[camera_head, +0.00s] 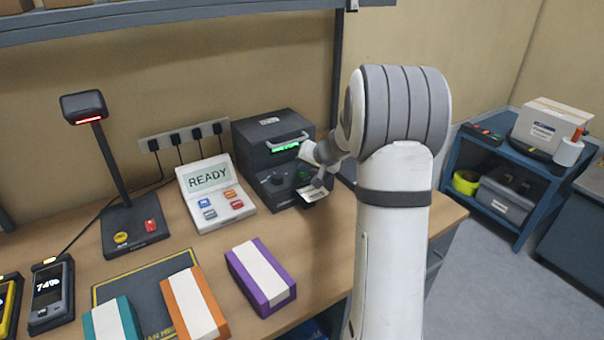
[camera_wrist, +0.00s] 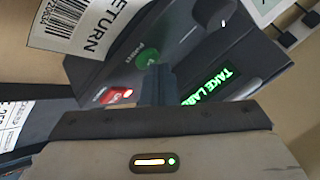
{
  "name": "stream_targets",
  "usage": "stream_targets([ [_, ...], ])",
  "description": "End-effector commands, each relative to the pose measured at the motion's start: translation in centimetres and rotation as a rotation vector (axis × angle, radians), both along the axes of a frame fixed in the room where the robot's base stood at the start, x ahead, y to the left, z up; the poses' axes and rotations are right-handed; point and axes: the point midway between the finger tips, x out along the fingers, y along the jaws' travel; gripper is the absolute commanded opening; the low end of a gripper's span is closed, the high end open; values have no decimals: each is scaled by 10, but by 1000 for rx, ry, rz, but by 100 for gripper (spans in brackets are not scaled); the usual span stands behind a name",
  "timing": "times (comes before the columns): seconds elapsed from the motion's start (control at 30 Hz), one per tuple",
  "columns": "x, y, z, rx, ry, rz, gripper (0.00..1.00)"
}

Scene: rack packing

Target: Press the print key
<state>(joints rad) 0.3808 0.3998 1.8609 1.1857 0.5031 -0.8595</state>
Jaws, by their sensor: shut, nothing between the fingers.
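The dark label printer (camera_head: 262,135) stands at the back of the bench, with a lit green display. In the wrist view its display (camera_wrist: 211,86) reads "TAKE LAB…", cut off by my gripper. A green key (camera_wrist: 147,53) and a red key (camera_wrist: 121,96) sit on its panel; their lettering is hard to read. My gripper (camera_wrist: 158,72) is shut and empty, its tips right by the green key; I cannot tell whether they touch it. In the head view my gripper (camera_head: 318,180) is at the printer's front. A white label (camera_head: 313,195) sticks out below it.
A white keypad unit (camera_head: 215,194) reading "READY" stands left of the printer, beside a scanner stand (camera_head: 131,225). Purple (camera_head: 262,277), orange (camera_head: 195,303) and teal (camera_head: 112,320) boxes lie in front. In the wrist view a "RETURN" label (camera_wrist: 80,28) is close.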

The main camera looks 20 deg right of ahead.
Motion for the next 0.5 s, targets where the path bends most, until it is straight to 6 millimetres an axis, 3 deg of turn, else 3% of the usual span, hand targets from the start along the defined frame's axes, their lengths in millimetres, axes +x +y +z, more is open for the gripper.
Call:
stream_targets([
  [0.13, 0, 0, 10, 0, -1, 0, 0],
  [0.5, 0, 0, 11, 0, -1, -1, 0],
])
